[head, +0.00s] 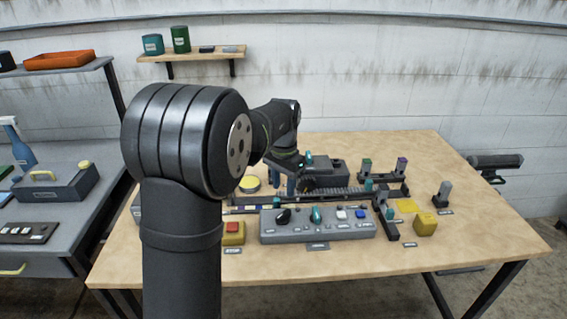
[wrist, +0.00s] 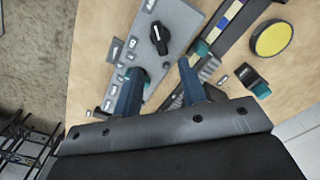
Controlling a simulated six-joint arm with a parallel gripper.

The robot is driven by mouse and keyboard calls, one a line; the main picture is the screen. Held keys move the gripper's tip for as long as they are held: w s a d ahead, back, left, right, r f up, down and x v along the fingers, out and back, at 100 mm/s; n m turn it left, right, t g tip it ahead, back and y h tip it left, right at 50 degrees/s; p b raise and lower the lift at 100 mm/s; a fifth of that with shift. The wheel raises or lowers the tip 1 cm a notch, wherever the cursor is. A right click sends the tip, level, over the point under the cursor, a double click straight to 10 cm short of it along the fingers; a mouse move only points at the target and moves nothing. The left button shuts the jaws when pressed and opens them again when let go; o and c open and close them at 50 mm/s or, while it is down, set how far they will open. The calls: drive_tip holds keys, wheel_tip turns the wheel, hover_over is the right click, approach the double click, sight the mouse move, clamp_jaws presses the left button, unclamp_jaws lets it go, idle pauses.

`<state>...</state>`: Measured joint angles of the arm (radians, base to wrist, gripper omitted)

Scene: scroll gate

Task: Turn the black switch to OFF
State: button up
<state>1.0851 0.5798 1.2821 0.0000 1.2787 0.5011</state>
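The black switch (head: 283,216) is a rotary knob at the left end of a grey control panel (head: 348,230). In the wrist view the black switch (wrist: 159,39) shows whole, with a pale mark on it. The labels around it are too small to read. My gripper (head: 284,186) is above the table, behind the panel in the head view. In the wrist view my gripper (wrist: 160,68) has its two blue fingers spread apart with nothing between them. The knob lies beyond the fingertips, untouched as far as I can see.
A teal knob (head: 317,214), a white button (head: 341,213) and a blue button (head: 360,214) share the panel. A yellow box with a red button (head: 233,228) stands left of it. A dark rail with teal parts runs behind. A yellow disc (wrist: 272,39) lies beyond the rail.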

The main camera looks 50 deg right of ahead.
wheel_tip(320, 180, up, 8)
hover_over(283, 213)
drive_tip(key=shift+f, duration=0.15)
drive_tip(key=shift+f, duration=0.1)
idle(0.5)
wheel_tip(283, 213, down, 17)
drive_tip(key=shift+f, duration=0.15)
idle(0.4)
